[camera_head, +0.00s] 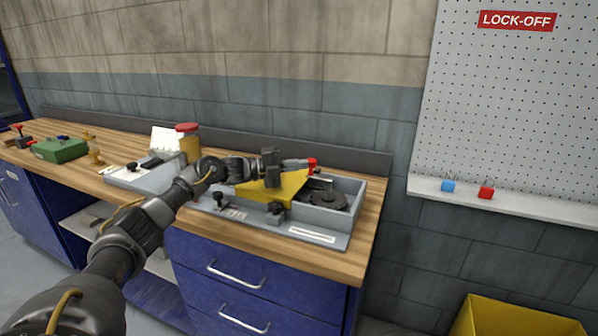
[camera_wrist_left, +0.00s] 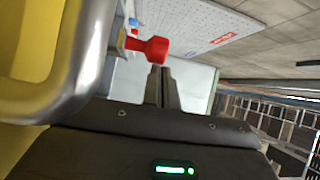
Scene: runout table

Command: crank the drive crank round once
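My left gripper (camera_head: 272,168) is over the grey machine tray on the bench, just above a yellow plate or cover (camera_head: 285,190). In the left wrist view its two fingers (camera_wrist_left: 160,70) lie close together with nothing visible between them. A red knob (camera_head: 312,163) stands just right of the gripper; in the left wrist view a red knob (camera_wrist_left: 150,47) appears just beyond the fingertips, and I cannot tell whether they touch. I cannot make out for certain which part is the drive crank. A dark disc (camera_head: 327,199) lies in the tray's right part. My right gripper is out of view.
A silver curved bar (camera_wrist_left: 75,70) fills the left of the left wrist view, very close. A red-lidded jar (camera_head: 188,142) and a green box (camera_head: 60,150) stand farther left on the wooden bench (camera_head: 362,245). A yellow bin (camera_head: 510,318) is at lower right.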

